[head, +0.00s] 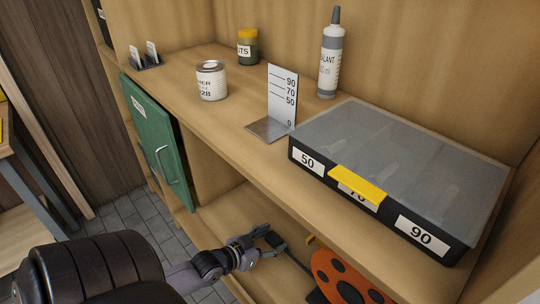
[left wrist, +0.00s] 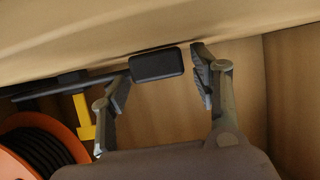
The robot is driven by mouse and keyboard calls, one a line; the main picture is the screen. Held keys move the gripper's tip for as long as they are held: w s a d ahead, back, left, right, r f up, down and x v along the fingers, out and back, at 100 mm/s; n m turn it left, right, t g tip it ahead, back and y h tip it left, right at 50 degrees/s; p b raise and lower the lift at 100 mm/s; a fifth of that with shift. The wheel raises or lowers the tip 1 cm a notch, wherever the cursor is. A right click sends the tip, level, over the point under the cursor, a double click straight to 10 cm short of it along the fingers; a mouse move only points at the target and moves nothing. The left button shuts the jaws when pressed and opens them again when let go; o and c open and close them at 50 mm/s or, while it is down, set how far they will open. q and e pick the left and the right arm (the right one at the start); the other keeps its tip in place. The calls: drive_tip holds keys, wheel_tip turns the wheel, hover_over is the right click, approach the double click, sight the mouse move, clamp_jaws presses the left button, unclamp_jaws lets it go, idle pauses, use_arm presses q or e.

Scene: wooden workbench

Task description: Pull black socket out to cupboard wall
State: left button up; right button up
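The black socket (left wrist: 157,64) is a small dark rounded block in the left wrist view, lying between and beyond the fingertips. A thin dark strip runs from it to the left, toward the reel. In the head view the socket (head: 274,239) is small, at the tip of my left gripper (head: 258,246), inside the lower compartment. In the left wrist view my left gripper (left wrist: 160,75) is open, one finger to each side of the socket. A narrow gap shows at the right finger; contact at the left finger is unclear. My right gripper is not in view.
An orange reel (head: 345,279) with black cable (left wrist: 35,150) stands beside the socket, with a yellow bracket (left wrist: 83,117) near it. The worktop (head: 225,125) overhangs the compartment. A green door (head: 157,140) is at left. A black case (head: 400,160) lies on top.

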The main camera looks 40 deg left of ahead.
use_arm(q)
drive_tip(key=shift+o, duration=0.2)
drive_tip(key=shift+r, duration=0.1)
drive_tip(key=d+v, duration=0.1)
drive_tip(key=v, duration=1)
drive_tip(key=shift+s+a, duration=0.45)
drive_tip(key=shift+a, duration=0.05)
drive_tip(key=shift+r, duration=0.1)
